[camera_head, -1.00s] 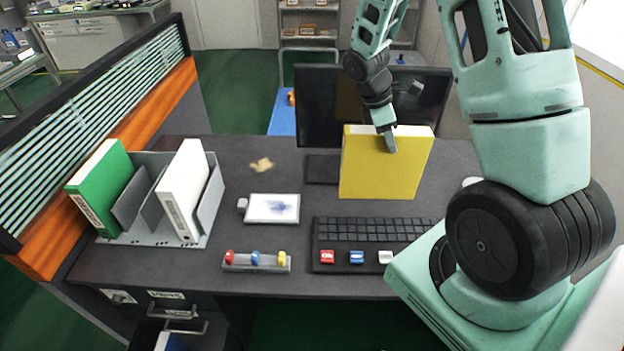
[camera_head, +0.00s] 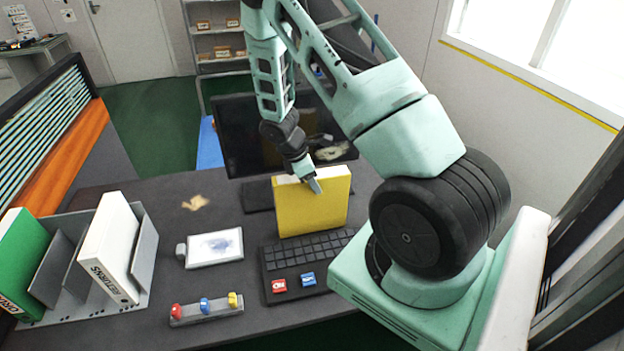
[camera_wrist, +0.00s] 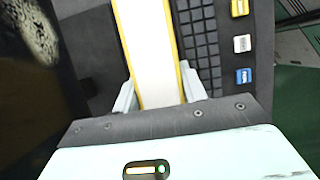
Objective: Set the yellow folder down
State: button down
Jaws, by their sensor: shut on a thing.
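The yellow folder (camera_head: 312,207) stands upright in the head view, between the monitor and the keyboard. My gripper (camera_head: 315,184) is shut on its top edge. In the wrist view my gripper (camera_wrist: 160,98) has one finger on each side of the folder (camera_wrist: 150,45), whose white top shows between yellow covers. The folder's lower edge meets the back edge of the keyboard in the head view. I cannot tell whether it touches the desk (camera_head: 165,230) or hangs just above it.
The keyboard (camera_head: 290,255) lies just in front of the folder and the monitor (camera_head: 240,135) stands behind. A grey rack (camera_head: 145,255) holds a white binder (camera_head: 108,250) and a green one (camera_head: 25,265). A white tablet (camera_head: 214,248) and a knob strip (camera_head: 207,308) lie between.

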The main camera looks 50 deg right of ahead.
jog(key=shift+f, duration=0.1)
jog(key=shift+f, duration=0.2)
jog(key=c, duration=0.8)
grip_release()
jog(key=shift+r, duration=0.15)
